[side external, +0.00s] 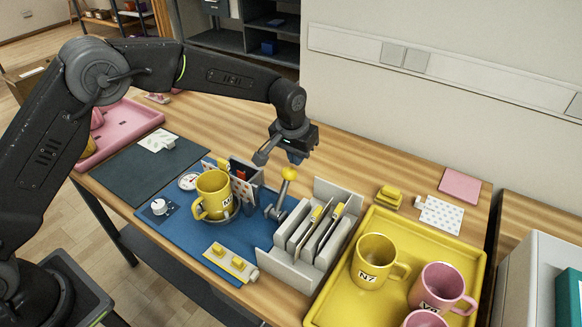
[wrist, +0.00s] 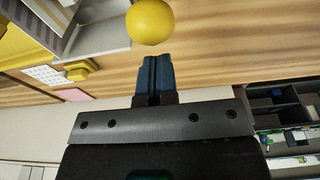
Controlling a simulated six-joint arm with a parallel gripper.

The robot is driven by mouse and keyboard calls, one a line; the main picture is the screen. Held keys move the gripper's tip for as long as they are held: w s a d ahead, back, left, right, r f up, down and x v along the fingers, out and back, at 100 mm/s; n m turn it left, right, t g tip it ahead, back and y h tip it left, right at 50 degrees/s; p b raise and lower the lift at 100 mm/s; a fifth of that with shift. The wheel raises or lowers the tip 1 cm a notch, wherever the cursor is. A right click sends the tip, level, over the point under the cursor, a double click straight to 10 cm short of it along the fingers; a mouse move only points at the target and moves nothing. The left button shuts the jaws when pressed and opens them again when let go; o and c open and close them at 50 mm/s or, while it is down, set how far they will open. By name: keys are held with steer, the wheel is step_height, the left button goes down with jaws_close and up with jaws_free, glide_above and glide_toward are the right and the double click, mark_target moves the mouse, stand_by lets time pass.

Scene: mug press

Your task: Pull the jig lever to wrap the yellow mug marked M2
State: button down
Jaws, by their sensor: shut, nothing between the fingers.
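A yellow mug (side external: 211,190) stands upright in the jig on the blue mat; its label is too small to read fully. The jig lever has a yellow ball knob (side external: 289,173) on a grey arm (side external: 281,193), right of the mug and leaning slightly right. The knob (wrist: 150,22) is large in the wrist view, just beyond the fingertips. My gripper (side external: 296,158) is shut and empty, close above the knob.
A grey rack (side external: 312,240) with upright plates stands right of the lever. A yellow tray (side external: 335,300) holds a yellow mug (side external: 374,262) and pink mugs (side external: 440,286). Patterned sheets stand behind the jig mug. A dark mat (side external: 125,175) at left has bare room.

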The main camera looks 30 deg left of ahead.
mark_target(285, 184)
steer(key=shift+f, duration=0.25)
steer(key=shift+s+f, duration=0.1)
steer(key=shift+f, duration=1.3)
steer(key=shift+s, duration=0.1)
steer(key=shift+s+d, duration=0.1)
steer(key=shift+s, duration=2.45)
steer(key=shift+s+r, duration=0.2)
steer(key=shift+s, duration=0.8)
steer(key=s, duration=0.4)
steer(key=shift+r, duration=0.1)
